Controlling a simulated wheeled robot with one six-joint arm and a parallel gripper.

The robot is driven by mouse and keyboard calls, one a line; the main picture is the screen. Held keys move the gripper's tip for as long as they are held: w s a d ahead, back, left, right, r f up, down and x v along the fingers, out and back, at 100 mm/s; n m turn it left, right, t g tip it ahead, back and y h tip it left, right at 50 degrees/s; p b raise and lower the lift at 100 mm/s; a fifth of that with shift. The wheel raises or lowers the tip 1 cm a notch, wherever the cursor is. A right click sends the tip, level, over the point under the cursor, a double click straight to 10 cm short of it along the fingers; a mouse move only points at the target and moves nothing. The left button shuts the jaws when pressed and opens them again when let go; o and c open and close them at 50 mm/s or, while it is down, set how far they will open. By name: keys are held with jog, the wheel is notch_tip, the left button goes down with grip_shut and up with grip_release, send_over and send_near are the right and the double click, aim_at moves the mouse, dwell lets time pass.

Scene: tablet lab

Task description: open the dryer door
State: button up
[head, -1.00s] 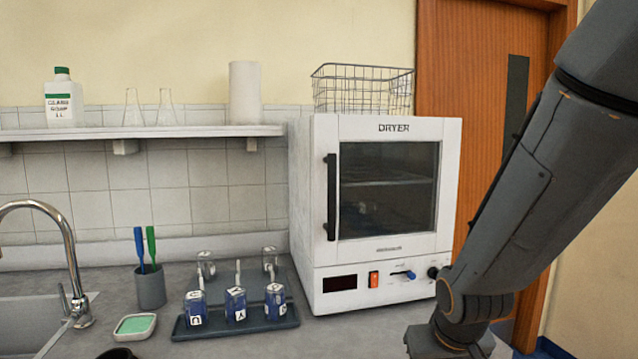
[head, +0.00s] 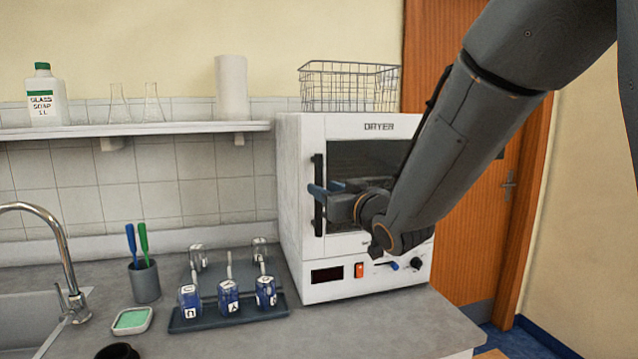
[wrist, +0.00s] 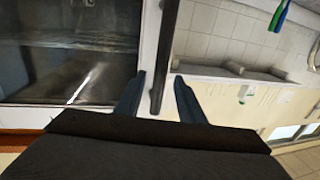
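The white dryer (head: 300,180) stands on the counter, its windowed door (head: 365,155) shut. A black vertical handle (head: 318,170) runs along the door's left edge. In the wrist view my gripper's two fingers (wrist: 157,95) are open, one on each side of the handle (wrist: 167,50), with a gap on both sides. The arm hides the right part of the door and some of the control panel. An orange switch (head: 359,270) and a dark display (head: 327,275) show below the door.
A dark tray (head: 230,315) with several labelled blue vials lies left of the dryer, with a grey cup (head: 145,283) beyond it. A wire basket (head: 348,88) sits on top of the dryer. The counter (head: 370,330) in front is clear.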

jog(key=p+x, duration=0.1)
jog(key=x, duration=0.3)
grip_shut()
